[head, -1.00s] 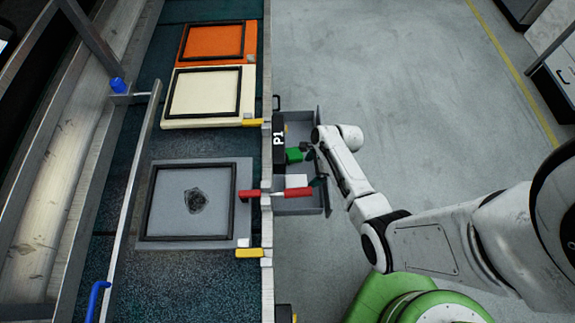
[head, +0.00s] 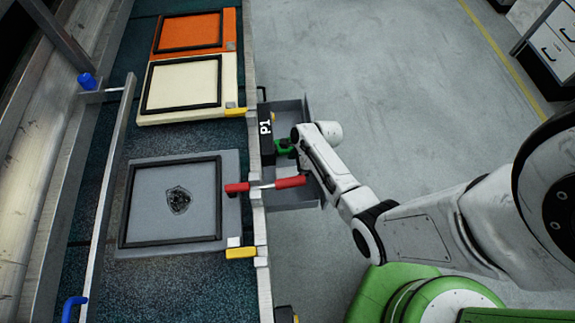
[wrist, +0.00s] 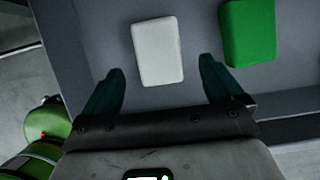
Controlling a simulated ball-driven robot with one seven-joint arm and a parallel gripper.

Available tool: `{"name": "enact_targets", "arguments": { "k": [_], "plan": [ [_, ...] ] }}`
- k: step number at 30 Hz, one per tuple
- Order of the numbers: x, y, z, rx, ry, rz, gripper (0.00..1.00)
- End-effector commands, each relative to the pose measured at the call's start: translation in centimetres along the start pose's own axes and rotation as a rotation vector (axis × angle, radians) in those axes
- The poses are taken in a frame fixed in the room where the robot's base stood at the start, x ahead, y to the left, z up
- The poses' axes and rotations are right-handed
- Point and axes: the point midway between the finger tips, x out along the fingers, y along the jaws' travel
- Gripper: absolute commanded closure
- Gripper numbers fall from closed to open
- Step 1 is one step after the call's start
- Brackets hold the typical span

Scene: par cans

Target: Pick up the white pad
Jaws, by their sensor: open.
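The white pad (wrist: 158,51) lies in the grey tray (wrist: 90,25) in the wrist view. It is a pale rounded block, slightly tilted in the picture. My gripper (wrist: 160,82) is open, with its dark green fingers to the left and right of the pad's near end. I cannot tell how far above the pad the fingertips are. In the head view the tray (head: 290,196) hangs at the bench's right edge, and my arm hides the pad there.
A green block (wrist: 247,32) lies right of the white pad, close to my right finger. In the head view a red-handled tool (head: 290,182) crosses the tray's edge. Grey (head: 145,240), cream (head: 145,117) and orange (head: 228,20) framed panels lie on the bench.

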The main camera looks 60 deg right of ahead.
Motion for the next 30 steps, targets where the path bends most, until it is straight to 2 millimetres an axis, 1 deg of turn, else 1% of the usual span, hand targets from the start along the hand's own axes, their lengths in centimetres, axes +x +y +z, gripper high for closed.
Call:
{"name": "enact_targets", "arguments": {
  "k": [1,9,13,20,30],
  "plan": [
    [1.0,0.1,-0.2,-0.001,0.000,0.001,0.06],
    [3.9,0.1,-0.3,-0.001,0.001,0.000,0.06],
    [4.3,0.1,-0.1,-0.001,0.001,0.000,0.06],
    [4.2,0.1,0.0,0.000,0.001,0.000,0.06],
    [4.2,0.1,0.0,0.000,0.001,0.000,0.38]
  ]
}}
